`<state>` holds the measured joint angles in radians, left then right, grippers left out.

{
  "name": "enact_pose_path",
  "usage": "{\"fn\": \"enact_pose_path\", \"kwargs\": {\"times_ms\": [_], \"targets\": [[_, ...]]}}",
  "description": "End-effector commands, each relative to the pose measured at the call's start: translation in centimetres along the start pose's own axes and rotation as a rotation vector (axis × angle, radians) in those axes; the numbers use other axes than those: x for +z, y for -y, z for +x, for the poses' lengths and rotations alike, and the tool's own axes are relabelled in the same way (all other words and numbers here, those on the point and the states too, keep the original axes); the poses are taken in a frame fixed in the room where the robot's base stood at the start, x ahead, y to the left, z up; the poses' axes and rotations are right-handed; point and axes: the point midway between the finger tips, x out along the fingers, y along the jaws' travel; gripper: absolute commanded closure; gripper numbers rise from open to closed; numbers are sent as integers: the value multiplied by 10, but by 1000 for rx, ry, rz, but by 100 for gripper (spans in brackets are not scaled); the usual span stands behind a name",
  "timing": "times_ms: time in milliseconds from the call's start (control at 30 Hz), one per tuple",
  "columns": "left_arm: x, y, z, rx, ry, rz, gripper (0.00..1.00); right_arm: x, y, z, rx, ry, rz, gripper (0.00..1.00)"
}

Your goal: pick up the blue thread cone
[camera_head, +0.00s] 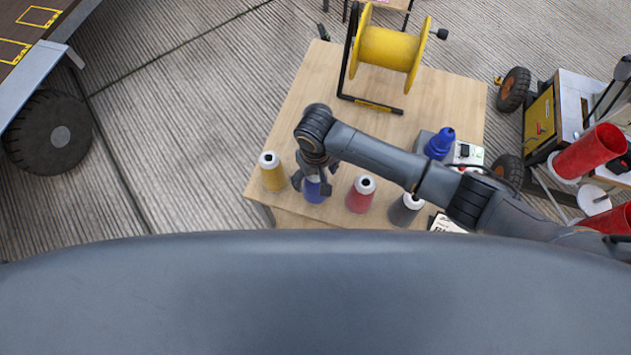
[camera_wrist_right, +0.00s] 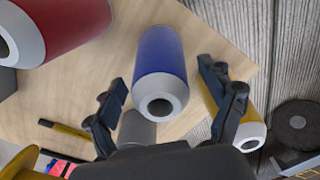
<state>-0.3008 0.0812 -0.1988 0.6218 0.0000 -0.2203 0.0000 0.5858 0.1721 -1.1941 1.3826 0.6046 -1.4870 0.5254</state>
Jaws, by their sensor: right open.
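The blue thread cone (camera_head: 313,193) stands near the front left edge of the wooden table, between the yellow cone (camera_head: 271,172) and the red cone (camera_head: 360,194). My right gripper (camera_head: 311,184) is at it from above and hides part of it. In the right wrist view the blue cone (camera_wrist_right: 161,62) lies between the two open fingers of the gripper (camera_wrist_right: 162,78), with visible space on both sides. I see no grip on it. My left gripper is not in view.
A dark grey cone (camera_head: 405,209) stands right of the red one. A yellow reel (camera_head: 388,48) on a black stand is at the table's back. A blue object (camera_head: 440,142) and a small device (camera_head: 467,154) are at the right. The table's middle left is clear.

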Motion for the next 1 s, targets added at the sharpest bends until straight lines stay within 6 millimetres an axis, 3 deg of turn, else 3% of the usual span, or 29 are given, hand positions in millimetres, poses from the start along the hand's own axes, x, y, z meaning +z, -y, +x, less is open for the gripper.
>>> {"fn": "enact_pose_path", "kwargs": {"times_ms": [267, 667, 1000], "targets": [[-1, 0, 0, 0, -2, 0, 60, 0, 0, 3, 0, -1, 0, 20], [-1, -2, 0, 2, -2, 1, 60, 0, 0, 3, 0, 0, 0, 100], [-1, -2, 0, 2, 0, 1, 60, 0, 0, 0, 0, -1, 0, 100]]}}
